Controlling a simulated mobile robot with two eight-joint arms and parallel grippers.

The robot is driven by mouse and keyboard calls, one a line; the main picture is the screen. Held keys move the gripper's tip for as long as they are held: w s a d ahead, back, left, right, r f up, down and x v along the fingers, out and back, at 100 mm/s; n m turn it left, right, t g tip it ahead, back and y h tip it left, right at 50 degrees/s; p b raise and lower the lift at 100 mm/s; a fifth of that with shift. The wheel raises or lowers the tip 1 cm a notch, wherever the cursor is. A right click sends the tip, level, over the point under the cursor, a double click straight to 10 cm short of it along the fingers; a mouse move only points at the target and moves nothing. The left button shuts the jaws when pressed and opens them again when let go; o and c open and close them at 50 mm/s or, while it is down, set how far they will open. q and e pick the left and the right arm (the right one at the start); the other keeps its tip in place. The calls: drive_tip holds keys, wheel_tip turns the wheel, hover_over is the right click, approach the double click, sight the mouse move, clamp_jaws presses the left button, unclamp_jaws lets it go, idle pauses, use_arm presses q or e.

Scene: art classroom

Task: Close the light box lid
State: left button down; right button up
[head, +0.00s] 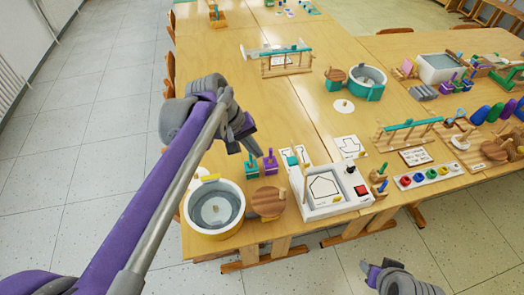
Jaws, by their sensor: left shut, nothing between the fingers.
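The light box (340,205) is a white case near the front edge of the table, right of the picture's middle. A pale panel with a black outline drawing (323,187) shows on top, with a red button (361,190) at its right. I cannot make out clearly which part is the lid or how far it stands open. My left gripper (246,135) is shut and empty, up and to the left of the light box and apart from it in the picture. My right gripper (374,272) shows partly at the bottom, below the table edge; its fingers are unclear.
A white and yellow pot (198,224) and a round wooden lid (267,203) stand left of the light box. Small purple and green stamps (270,163) stand behind them. A tray of coloured pots (430,178) lies to the right. The table's middle left is mostly clear.

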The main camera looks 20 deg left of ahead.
use_arm(q)
drive_tip(key=w+d+f, duration=0.4)
drive_tip(key=d+f, duration=0.1)
drive_tip(key=f, duration=0.1)
drive_tip(key=shift+d, duration=0.4)
drive_tip(key=shift+s+f, duration=0.1)
